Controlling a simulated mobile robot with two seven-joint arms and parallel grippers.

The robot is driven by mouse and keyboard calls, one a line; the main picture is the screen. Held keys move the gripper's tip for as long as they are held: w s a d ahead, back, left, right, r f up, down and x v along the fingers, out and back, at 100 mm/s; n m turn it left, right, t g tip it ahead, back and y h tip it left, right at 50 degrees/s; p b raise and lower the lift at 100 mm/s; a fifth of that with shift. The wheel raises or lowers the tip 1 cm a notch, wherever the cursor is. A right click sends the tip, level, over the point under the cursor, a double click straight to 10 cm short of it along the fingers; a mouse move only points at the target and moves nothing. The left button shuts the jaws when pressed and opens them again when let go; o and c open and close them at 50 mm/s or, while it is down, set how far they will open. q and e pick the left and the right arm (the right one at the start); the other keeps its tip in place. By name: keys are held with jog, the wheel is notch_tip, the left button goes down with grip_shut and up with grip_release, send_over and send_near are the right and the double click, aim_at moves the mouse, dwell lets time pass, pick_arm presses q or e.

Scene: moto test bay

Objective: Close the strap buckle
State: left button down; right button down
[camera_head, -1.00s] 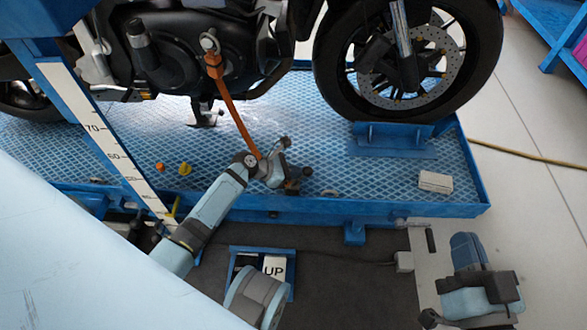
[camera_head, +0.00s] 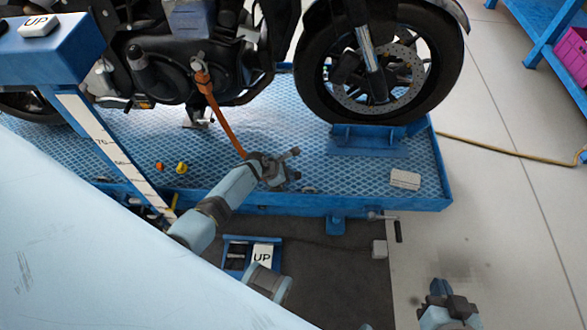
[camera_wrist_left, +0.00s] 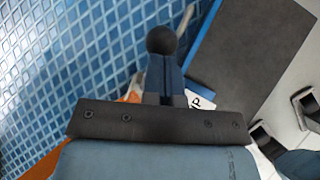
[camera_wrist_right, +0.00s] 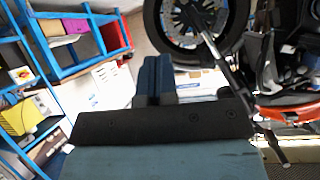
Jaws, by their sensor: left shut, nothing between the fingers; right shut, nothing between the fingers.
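The orange strap (camera_head: 222,122) runs from the motorcycle's side down to my left gripper (camera_head: 287,174) near the lift platform's front edge. My left gripper is shut and empty. In the left wrist view its blue fingers (camera_wrist_left: 165,85) point at a black ball knob (camera_wrist_left: 161,40), which overlaps their tips; I cannot tell whether they touch. A bit of orange strap (camera_wrist_left: 133,94) shows beside the fingers. The buckle itself is not clearly visible, largely hidden around my left gripper. My right gripper (camera_head: 440,290) is shut and empty over the floor at the lower right, away from the strap.
The motorcycle's front wheel (camera_head: 380,65) stands on the blue lift platform (camera_head: 300,205). A white box (camera_head: 405,180) lies at the platform's right end. A pedal marked UP (camera_head: 262,255) sits on the dark mat in front. A yellow cable (camera_head: 510,152) crosses the open floor on the right.

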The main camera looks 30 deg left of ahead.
aim_at(297, 179)
pick_arm(q)
jog(key=d+f+y+p, duration=0.1)
jog(key=p, duration=0.1)
jog(key=w+d+f+g+y+p, duration=0.1)
jog(key=p, duration=0.1)
jog(key=shift+w+d+p, duration=0.1)
jog(key=shift+d+p, duration=0.1)
jog(key=shift+p, duration=0.2)
jog(key=shift+w+d+f+b, duration=0.15)
jog(key=shift+d+f+b, duration=0.25)
jog(key=shift+f, duration=0.15)
jog(key=shift+w+d+f+b, duration=0.25)
jog(key=shift+d+f+b, duration=0.2)
jog(key=shift+f, duration=0.25)
pick_arm(e)
jog(key=shift+s+d+r+g, duration=0.2)
jog(key=shift+d+g, duration=0.1)
jog(key=shift+d, duration=0.15)
pick_arm(q)
jog(key=shift+f, duration=0.1)
pick_arm(e)
jog(key=shift+r, duration=0.1)
